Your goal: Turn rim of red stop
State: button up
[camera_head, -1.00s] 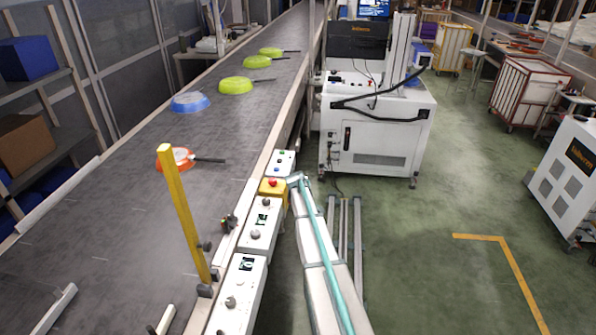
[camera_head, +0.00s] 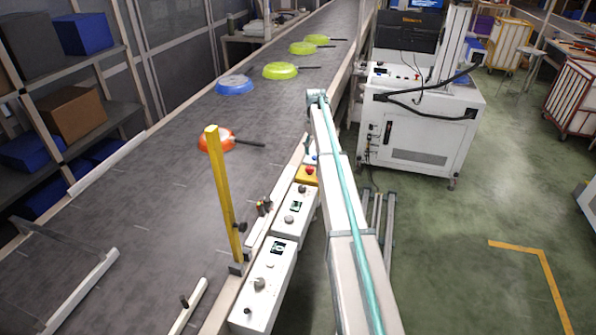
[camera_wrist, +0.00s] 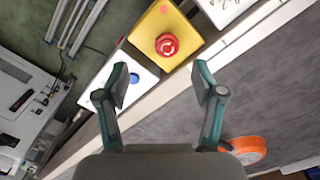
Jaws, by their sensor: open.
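The red stop button (camera_wrist: 167,45) sits on a yellow box (camera_wrist: 165,35) in the wrist view. It shows as a small red knob (camera_head: 310,170) on the yellow box beside the conveyor in the head view. My gripper (camera_wrist: 163,82) is open and empty in the wrist view, its two teal fingers spread apart below the red stop in the picture. The fingers do not touch the stop. In the head view my arm partly covers the panel next to the yellow box, and the fingers cannot be made out clearly there.
A white box with a blue button (camera_wrist: 125,80) lies beside the yellow box. White control boxes (camera_head: 270,265) and a yellow post (camera_head: 224,195) line the conveyor edge. Orange (camera_head: 217,140), blue (camera_head: 234,85) and green pans (camera_head: 280,71) lie on the conveyor belt (camera_head: 150,215).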

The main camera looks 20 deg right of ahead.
aim_at(310, 167)
jog(key=f+p, duration=0.1)
jog(key=f, duration=0.2)
jog(key=w+a+f+p, duration=0.1)
jog(key=f, duration=0.3)
jog(key=f+p, duration=0.1)
jog(key=f, duration=0.2)
jog(key=shift+w+a+f, duration=0.15)
jog(key=shift+w+f, duration=0.15)
jog(key=shift+f, duration=0.05)
jog(key=c, duration=1.1)
jog(key=shift+c, duration=0.3)
